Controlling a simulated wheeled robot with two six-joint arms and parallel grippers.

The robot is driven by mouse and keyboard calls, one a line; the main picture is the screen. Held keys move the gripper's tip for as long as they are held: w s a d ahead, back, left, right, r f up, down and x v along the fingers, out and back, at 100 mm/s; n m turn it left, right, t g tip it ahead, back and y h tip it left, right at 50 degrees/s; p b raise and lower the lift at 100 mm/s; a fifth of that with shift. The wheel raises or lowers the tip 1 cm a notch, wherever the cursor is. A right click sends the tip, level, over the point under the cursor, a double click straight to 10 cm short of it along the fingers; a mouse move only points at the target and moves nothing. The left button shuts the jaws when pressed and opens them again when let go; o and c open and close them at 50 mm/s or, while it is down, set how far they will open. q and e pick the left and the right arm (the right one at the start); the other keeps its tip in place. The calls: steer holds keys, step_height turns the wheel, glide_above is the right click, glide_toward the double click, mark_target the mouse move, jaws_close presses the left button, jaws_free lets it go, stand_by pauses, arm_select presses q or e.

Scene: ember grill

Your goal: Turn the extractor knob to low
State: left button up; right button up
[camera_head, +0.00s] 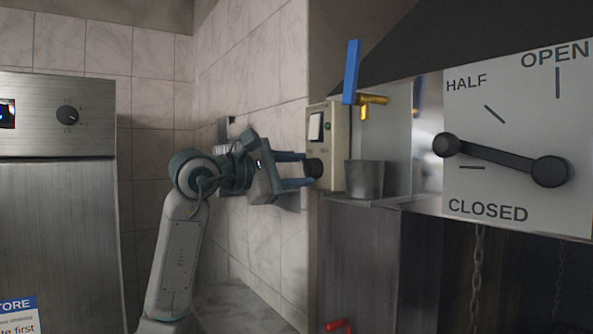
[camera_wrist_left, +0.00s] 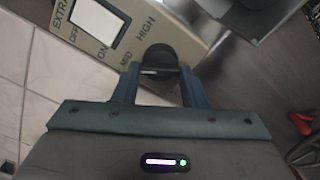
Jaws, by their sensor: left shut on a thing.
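The extractor knob (camera_head: 313,168) is a round black knob low on a beige control box (camera_head: 340,150) fixed at the wall corner. My left gripper (camera_head: 308,169) reaches it from the left, with its two blue-grey fingers around the knob. In the left wrist view the knob (camera_wrist_left: 158,62) sits between the fingertips of my left gripper (camera_wrist_left: 158,72), with a pale pointer line on it. My right gripper is in neither view.
A white rocker switch (camera_head: 315,127) sits above the knob. A grey metal cup (camera_head: 364,179) stands just right of the box, below a brass tap with a blue lever (camera_head: 351,72). A damper plate (camera_head: 520,125) with a black handle is at right. A steel cabinet (camera_head: 57,200) stands left.

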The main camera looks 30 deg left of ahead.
arm_select(q)
steer(key=shift+n, duration=0.4)
steer(key=n, duration=0.9)
steer(key=shift+d+f, duration=0.1)
steer(key=shift+d, duration=0.05)
steer(key=shift+n, duration=1.2)
steer(key=o, duration=1)
steer(key=shift+s, duration=0.1)
